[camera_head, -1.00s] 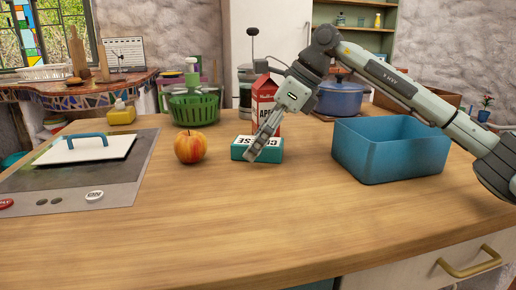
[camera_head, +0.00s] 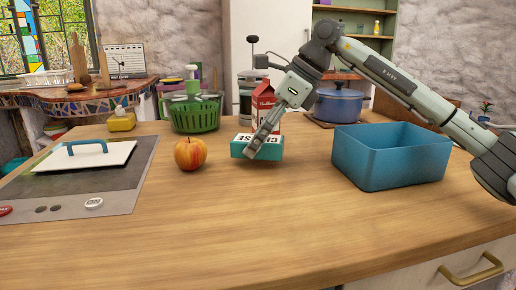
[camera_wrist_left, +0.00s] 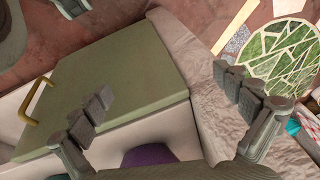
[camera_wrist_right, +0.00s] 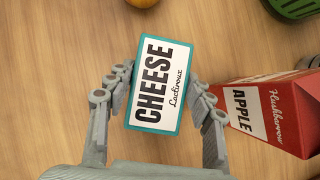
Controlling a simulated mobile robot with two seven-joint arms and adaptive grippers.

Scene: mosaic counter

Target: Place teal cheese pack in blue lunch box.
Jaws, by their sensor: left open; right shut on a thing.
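The teal cheese pack (camera_head: 241,150) with a white label is on the wooden counter between the apple and the blue box in the head view. My right gripper (camera_head: 256,150) comes down over it from above. In the right wrist view, the fingers of my right gripper (camera_wrist_right: 160,92) are shut on both sides of the cheese pack (camera_wrist_right: 158,85). The blue lunch box (camera_head: 390,165) stands open to the right, apart from the pack. My left gripper (camera_wrist_left: 170,105) shows only in the left wrist view, open and empty, above the floor and a cabinet.
A red apple juice carton (camera_head: 264,103) stands just behind the pack. An apple (camera_head: 190,153) sits to its left. A blue pot (camera_head: 340,103) and green colander (camera_head: 195,112) stand behind. The front of the counter (camera_head: 250,220) is clear.

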